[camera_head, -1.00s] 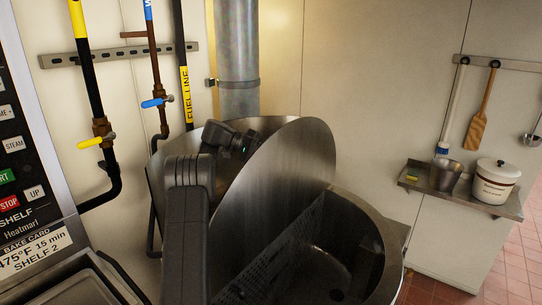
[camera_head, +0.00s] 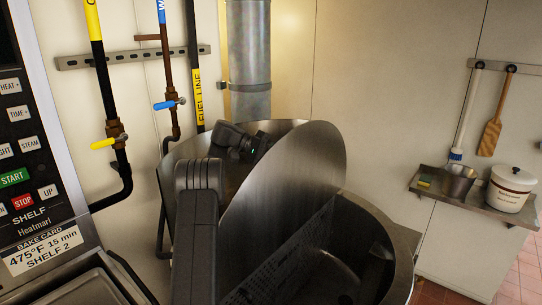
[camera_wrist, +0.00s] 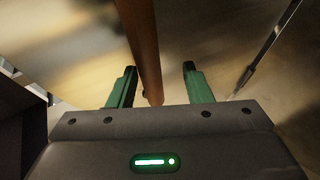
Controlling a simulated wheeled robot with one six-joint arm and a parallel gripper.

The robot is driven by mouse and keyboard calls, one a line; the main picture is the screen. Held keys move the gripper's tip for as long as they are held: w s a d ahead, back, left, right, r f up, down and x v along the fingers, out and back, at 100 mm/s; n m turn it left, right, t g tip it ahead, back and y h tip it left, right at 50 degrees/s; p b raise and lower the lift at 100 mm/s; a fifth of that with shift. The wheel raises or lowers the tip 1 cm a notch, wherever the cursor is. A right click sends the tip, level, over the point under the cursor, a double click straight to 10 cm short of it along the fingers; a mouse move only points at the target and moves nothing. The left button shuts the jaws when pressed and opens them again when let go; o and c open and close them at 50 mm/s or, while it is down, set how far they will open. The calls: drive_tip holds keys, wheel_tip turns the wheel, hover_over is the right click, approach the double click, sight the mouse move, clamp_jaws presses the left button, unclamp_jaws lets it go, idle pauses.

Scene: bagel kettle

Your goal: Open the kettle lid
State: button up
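The kettle (camera_head: 388,262) is a large round steel vessel in the lower middle of the head view. Its lid (camera_head: 285,185) is a big steel disc standing steeply tilted over the opening, so the right part of the interior shows. My gripper (camera_head: 262,147) is at the upper left side of the lid, with its fingertips largely hidden behind it. In the wrist view my gripper (camera_wrist: 158,82) has its two green fingers apart. A brown bar runs between or just beyond them; I cannot tell whether it touches either finger.
A control panel (camera_head: 28,150) stands at the left. Pipes with a yellow valve handle (camera_head: 103,144) and a blue one (camera_head: 165,105) run down the wall behind. A steel flue (camera_head: 249,60) rises behind the kettle. A shelf (camera_head: 470,203) at right holds a white crock (camera_head: 512,188).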

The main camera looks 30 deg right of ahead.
drive_tip(key=v, duration=0.6)
drive_tip(key=shift+a, duration=0.2)
drive_tip(key=shift+d, duration=0.1)
idle(0.4)
drive_tip(key=x, duration=0.7)
drive_tip(key=shift+s+d, duration=0.2)
drive_tip(key=shift+s, duration=0.15)
drive_tip(key=shift+w, duration=0.1)
